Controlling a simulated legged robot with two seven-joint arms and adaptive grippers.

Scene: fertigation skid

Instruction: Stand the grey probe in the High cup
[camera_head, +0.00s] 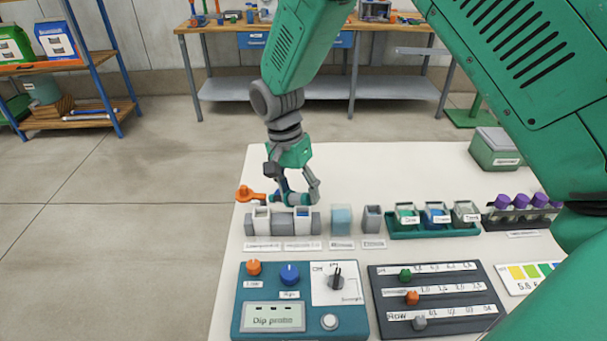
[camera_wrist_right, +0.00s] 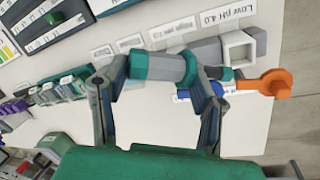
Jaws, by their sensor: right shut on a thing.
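My right gripper (camera_head: 294,197) is low over the back edge of the cup row, its fingers closed around a short teal-and-grey cylinder. I take this for the grey probe (camera_wrist_right: 182,69); it lies crosswise between the fingertips in the right wrist view, and its ends are partly hidden. Two white square cups sit in a grey block. The left one (camera_head: 262,219) stands by the label reading Low pH 4.0 in the wrist view. The right one (camera_head: 302,214), by the blurred neighbouring label, appears to be the High cup; the gripper is just behind it. My left gripper is not in view.
An orange ringed piece (camera_head: 249,194) and a blue piece (camera_wrist_right: 205,92) lie close by the gripper. A pale blue cup (camera_head: 341,220) and grey cup (camera_head: 372,219) stand right of the block. A teal control panel (camera_head: 246,294) and dark slider panel (camera_head: 455,300) fill the front.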

